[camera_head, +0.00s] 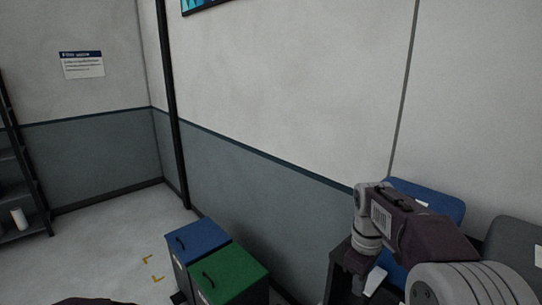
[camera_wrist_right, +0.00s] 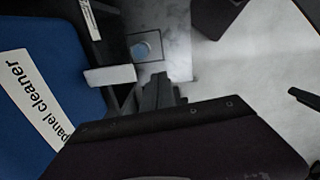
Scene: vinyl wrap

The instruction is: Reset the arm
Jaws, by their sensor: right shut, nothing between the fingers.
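My right arm (camera_head: 425,235) comes in from the lower right of the head view and bends down at the wrist. Its right gripper (camera_head: 357,284) points downward beside a dark stand and a blue container. In the right wrist view the right gripper (camera_wrist_right: 160,88) is shut, with its dark fingers together and nothing held. My left gripper does not show in either view.
A blue container (camera_wrist_right: 45,75) labelled "panel cleaner" is close to the wrist; its blue lid (camera_head: 430,200) shows behind my arm. A grey container (camera_head: 515,245) stands right. Blue (camera_head: 197,238) and green (camera_head: 232,270) bins stand centre-left. A shelf (camera_head: 18,165) is far left, with open floor between.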

